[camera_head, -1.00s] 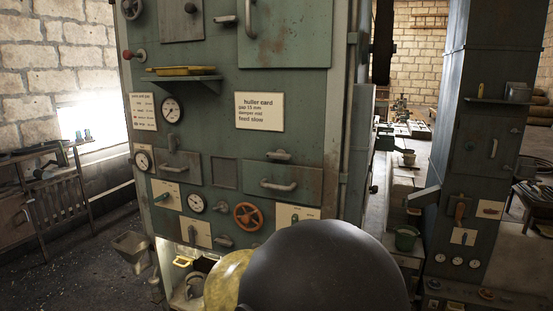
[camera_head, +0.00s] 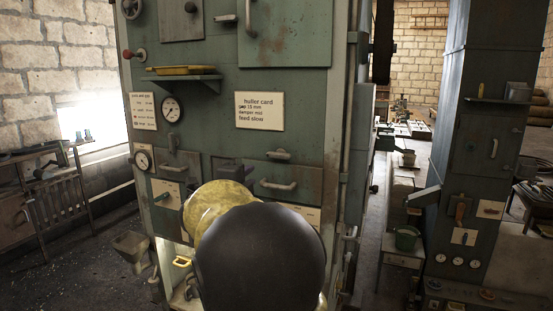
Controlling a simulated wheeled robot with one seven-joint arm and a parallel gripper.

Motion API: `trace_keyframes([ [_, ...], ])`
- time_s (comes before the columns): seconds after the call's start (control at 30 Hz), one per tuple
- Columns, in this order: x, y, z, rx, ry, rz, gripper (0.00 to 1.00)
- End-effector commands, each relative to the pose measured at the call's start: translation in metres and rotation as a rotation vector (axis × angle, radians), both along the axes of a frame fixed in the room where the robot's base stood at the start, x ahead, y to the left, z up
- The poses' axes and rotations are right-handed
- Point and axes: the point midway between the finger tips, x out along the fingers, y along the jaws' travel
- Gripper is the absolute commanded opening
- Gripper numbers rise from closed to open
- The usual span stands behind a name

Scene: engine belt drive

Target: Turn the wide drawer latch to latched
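The wide drawer (camera_head: 308,175) is set in the green machine front, with a grey bar handle (camera_head: 278,185) across it. A small grey latch (camera_head: 278,155), which I take to be the wide drawer latch, sits just above its top edge. Its lever lies about level, and I cannot tell whether it is latched. My arm, with a big black rounded joint and a yellow link, fills the lower middle. A dark piece beyond the yellow link, left of the drawer handle, may be part of my gripper (camera_head: 236,172). Its fingers cannot be made out.
A smaller drawer (camera_head: 178,162) is at the left. A shelf with a yellow tray (camera_head: 185,70) juts out higher up. A white card (camera_head: 259,111) is above the latch. The orange handwheel is hidden behind my arm. Open floor lies to the left.

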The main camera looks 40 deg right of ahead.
Motion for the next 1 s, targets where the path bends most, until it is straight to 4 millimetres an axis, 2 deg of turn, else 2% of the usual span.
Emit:
trace_keyframes([
  [0.17, -0.006, -0.007, 0.006, 0.017, -0.045, -0.05, 0.25],
  [0.4, -0.005, -0.007, 0.005, 0.016, -0.04, -0.046, 0.25],
  [0.57, 0.001, -0.016, 0.006, 0.014, -0.038, -0.047, 0.25],
  [1.0, 0.037, -0.079, 0.007, 0.013, -0.036, -0.048, 0.25],
])
